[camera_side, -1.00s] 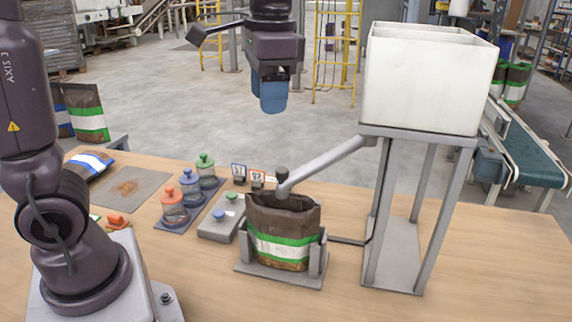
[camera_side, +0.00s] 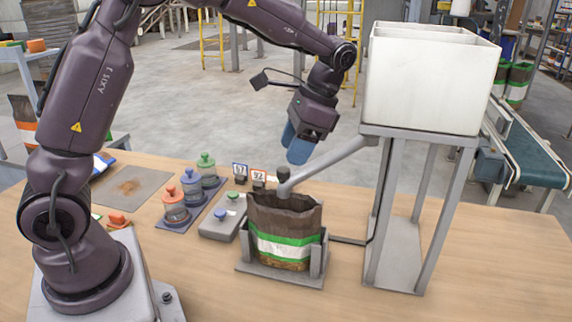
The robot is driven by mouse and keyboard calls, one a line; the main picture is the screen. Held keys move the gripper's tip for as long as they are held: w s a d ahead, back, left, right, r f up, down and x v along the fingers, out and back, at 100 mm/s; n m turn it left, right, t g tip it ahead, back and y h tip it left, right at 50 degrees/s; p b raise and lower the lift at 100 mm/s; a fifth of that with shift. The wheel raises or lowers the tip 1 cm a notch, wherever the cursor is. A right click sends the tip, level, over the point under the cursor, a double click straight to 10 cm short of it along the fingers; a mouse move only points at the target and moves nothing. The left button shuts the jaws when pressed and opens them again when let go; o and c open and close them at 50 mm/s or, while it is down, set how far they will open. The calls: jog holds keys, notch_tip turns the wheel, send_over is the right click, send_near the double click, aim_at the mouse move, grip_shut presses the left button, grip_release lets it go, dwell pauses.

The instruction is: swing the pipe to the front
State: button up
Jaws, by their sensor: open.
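The grey pipe (camera_side: 330,160) runs from the hopper stand down to the left. Its dark-knobbed end (camera_side: 283,178) is above the mouth of an open brown bag with green and white bands (camera_side: 283,240). The bag stands upright in a grey holder (camera_side: 250,268). My gripper (camera_side: 297,150), with blue fingers, is tilted in the air above and behind the pipe's end. It appears apart from the pipe, and no object shows between its fingers.
A white hopper (camera_side: 425,85) stands on a grey frame (camera_side: 430,220) at the right. Left of the bag are a button box (camera_side: 215,228), several lidded jars (camera_side: 190,187) on a tray and two number cards (camera_side: 249,173). The table front is clear.

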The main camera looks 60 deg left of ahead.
aim_at(284, 168)
jog(key=shift+x, duration=2.25)
jog(key=shift+c, duration=0.4)
grip_shut()
